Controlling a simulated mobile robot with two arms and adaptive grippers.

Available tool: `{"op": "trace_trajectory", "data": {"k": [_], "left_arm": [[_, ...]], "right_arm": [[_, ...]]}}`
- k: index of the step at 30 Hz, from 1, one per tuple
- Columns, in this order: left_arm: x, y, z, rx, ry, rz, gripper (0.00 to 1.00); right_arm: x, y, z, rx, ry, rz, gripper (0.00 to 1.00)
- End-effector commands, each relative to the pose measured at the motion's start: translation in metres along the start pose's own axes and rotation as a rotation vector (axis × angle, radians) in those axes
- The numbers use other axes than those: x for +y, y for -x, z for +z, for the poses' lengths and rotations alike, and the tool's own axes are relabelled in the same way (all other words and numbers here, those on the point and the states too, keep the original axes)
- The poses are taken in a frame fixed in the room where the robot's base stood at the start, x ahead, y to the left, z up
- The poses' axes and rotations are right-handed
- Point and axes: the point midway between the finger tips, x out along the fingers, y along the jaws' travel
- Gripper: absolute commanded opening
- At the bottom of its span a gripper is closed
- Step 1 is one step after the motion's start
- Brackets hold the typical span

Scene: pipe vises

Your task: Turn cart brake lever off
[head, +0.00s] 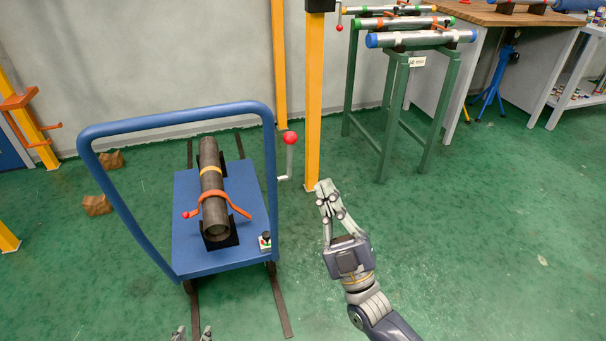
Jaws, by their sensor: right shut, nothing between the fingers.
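A blue cart (187,256) with a tall blue push handle (172,115) stands left of centre. A small white and green box with a short black-topped lever (265,241) sits at the front right corner of its deck; I take this as the brake lever, though its exact setting is too small to tell. My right gripper (325,190) is shut and empty, to the right of the cart and apart from it, in front of the yellow post. My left gripper (192,334) shows only its fingertips at the bottom edge, apart from each other, in front of the cart.
A dark pipe (213,190) with an orange clamp lies on the cart deck. A red-knobbed crank (290,140) shows between the cart handle and a yellow post (314,100). A green stand (396,110) holds pipes behind. The green floor at right is clear.

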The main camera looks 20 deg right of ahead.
Motion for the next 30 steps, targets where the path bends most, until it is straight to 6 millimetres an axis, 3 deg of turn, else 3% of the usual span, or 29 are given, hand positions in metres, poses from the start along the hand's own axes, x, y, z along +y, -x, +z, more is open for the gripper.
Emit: {"op": "trace_trajectory", "data": {"k": [1,3,6,9,13,17,30], "left_arm": [[0.002,0.005,-0.025,0.096,-0.001,0.003,0.40],[0.003,0.022,-0.064,0.210,-0.001,0.006,0.40],[0.005,0.049,-0.107,0.341,-0.001,0.010,0.40],[0.006,0.071,-0.134,0.427,-0.001,0.013,0.40],[0.007,0.086,-0.151,0.479,0.000,0.014,0.40],[0.007,0.089,-0.156,0.497,-0.001,0.015,0.40],[0.011,0.100,-0.178,0.625,0.000,0.023,0.40]], "right_arm": [[-0.008,0.014,0.011,-0.001,-0.114,-0.003,0.00],[-0.011,0.021,0.020,-0.016,-0.271,0.000,0.00],[-0.015,0.030,0.031,-0.042,-0.448,0.005,0.00],[-0.018,0.036,0.040,-0.066,-0.565,0.008,0.00],[-0.019,0.037,0.044,-0.083,-0.635,0.013,0.00],[-0.018,0.026,0.045,-0.083,-0.644,0.017,0.00],[-0.019,-0.065,0.052,-0.079,-0.640,0.017,0.00]]}}
